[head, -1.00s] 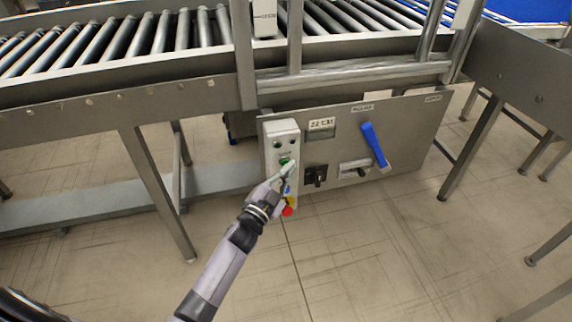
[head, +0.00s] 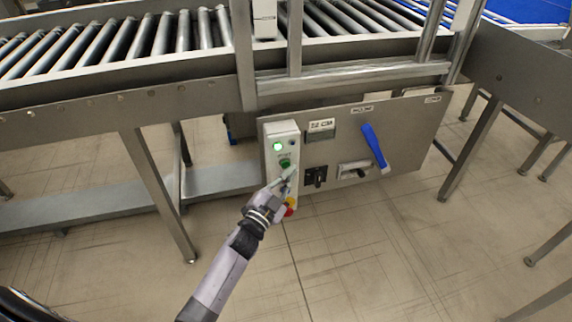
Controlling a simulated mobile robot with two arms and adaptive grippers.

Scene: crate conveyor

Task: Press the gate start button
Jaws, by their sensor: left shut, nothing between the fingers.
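The gate start button is the green button (head: 285,163) on the pale control box (head: 282,132), at the left end of the grey panel. A round green lamp (head: 277,147) near the top of the box is lit. My left gripper (head: 290,177) is shut and empty, just below the green button and apart from it as far as the picture shows. It partly hides the lower part of the box. A red button (head: 289,211) and a bit of yellow show below it. My right gripper is not in view.
The grey panel (head: 410,125) also carries a display (head: 321,125), a black switch (head: 315,176), a blue lever (head: 374,147) and a slot-like metal fitting (head: 354,169). The roller conveyor (head: 150,38) runs above. Table legs (head: 160,195) stand left and right; the floor in front is clear.

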